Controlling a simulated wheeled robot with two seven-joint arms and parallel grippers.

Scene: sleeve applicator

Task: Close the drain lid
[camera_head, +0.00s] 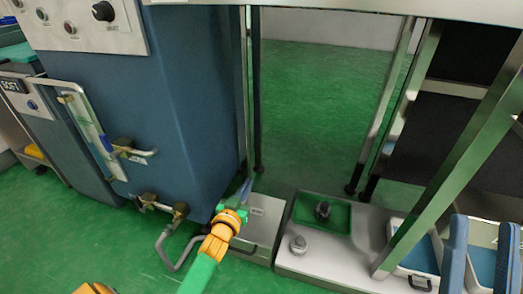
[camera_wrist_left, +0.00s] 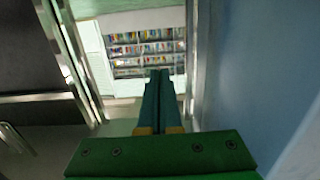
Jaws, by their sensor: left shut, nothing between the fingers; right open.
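My left gripper (camera_head: 243,192) is low in the middle of the head view, at the end of an orange and green arm. Its fingers are together and empty; they also show closed in the left wrist view (camera_wrist_left: 159,80). It is over or beside a low grey metal box (camera_head: 264,222) at the foot of the blue cabinet. Contact cannot be told. A wider grey unit (camera_head: 325,262) with a green recess (camera_head: 338,221) and a dark fitting stands to its right. I cannot tell which part is the drain lid.
A blue cabinet (camera_head: 170,90) with brass valves (camera_head: 180,210) and a bent pipe (camera_head: 165,250) stands left of the gripper. Thin metal posts (camera_head: 248,100) rise behind it. Green floor (camera_head: 320,110) is clear behind.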

